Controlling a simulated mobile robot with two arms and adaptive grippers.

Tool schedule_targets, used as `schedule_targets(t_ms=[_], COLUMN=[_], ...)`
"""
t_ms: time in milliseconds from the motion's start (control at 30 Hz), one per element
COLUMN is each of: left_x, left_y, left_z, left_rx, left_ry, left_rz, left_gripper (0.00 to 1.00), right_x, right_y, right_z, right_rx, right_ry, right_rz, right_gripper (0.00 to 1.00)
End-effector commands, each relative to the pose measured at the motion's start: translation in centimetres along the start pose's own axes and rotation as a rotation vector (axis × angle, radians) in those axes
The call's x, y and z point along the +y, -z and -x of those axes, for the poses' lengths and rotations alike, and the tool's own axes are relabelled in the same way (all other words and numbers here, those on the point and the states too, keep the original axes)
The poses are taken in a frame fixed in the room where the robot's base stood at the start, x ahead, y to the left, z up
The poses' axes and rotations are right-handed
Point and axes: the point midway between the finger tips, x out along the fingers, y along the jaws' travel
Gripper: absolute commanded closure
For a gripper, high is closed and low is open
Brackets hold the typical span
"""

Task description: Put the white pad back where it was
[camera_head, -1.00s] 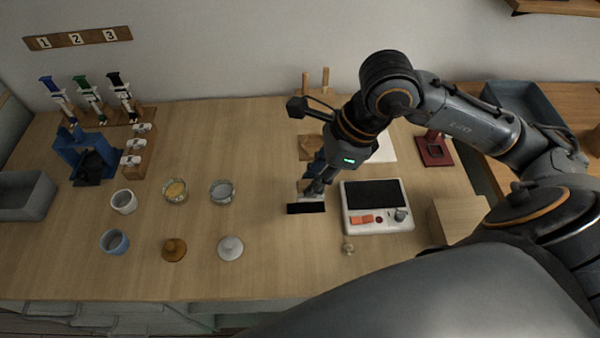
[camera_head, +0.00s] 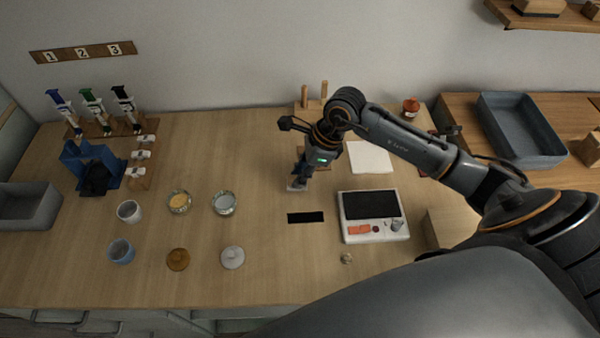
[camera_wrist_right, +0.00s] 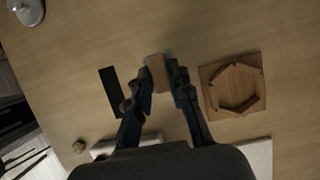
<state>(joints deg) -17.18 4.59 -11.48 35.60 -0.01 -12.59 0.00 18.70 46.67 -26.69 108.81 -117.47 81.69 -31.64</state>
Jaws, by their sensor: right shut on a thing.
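My right gripper (camera_head: 299,176) is shut on a small block with a pale lower part (camera_head: 295,185), which I take as the white pad. In the right wrist view the pad shows a brown wooden back (camera_wrist_right: 158,73) between the fingertips (camera_wrist_right: 160,80). A black strip (camera_head: 305,217) lies on the table in front of it, apart from the pad. A wooden holder with a hexagonal recess (camera_wrist_right: 233,86) lies beside the gripper. Whether the pad touches the table is unclear. My left gripper is out of view.
A white device with a dark panel (camera_head: 372,217) stands right of the strip. A flat white square (camera_head: 370,157) lies behind the device. Cups and bowls, including a glass bowl (camera_head: 224,203), stand to the left. The table between them and the strip is clear.

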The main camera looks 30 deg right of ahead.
Motion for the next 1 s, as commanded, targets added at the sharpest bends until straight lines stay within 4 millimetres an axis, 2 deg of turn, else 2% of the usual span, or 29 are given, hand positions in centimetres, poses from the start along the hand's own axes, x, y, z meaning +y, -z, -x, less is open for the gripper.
schedule_targets(t_ms=[67, 433, 467, 567, 867, 967, 1000], left_x=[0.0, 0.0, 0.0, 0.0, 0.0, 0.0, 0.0], left_y=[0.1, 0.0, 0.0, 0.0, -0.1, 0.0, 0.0], left_z=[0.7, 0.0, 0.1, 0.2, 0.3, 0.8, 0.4], left_rx=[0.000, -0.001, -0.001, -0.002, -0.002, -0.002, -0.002], left_ry=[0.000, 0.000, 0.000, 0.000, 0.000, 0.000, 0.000], left_rz=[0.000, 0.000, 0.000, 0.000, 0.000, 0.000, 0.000], left_gripper=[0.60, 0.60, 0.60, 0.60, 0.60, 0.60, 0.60], right_x=[0.1, -0.1, -0.1, -0.1, 0.0, 0.0, -0.1], right_y=[0.2, 0.6, 0.6, 0.5, 0.5, 0.3, 0.4], right_z=[-0.7, -1.4, -1.4, -1.3, -1.2, -0.8, -0.5], right_rx=[-0.002, -0.001, -0.001, -0.001, -0.001, -0.002, -0.001], right_ry=[-0.002, 0.002, 0.002, 0.002, 0.002, 0.001, 0.004], right_rz=[-0.003, 0.000, 0.000, 0.000, -0.001, -0.001, 0.000], right_gripper=[1.00, 1.00, 0.78, 0.58, 0.58, 0.58, 0.58])
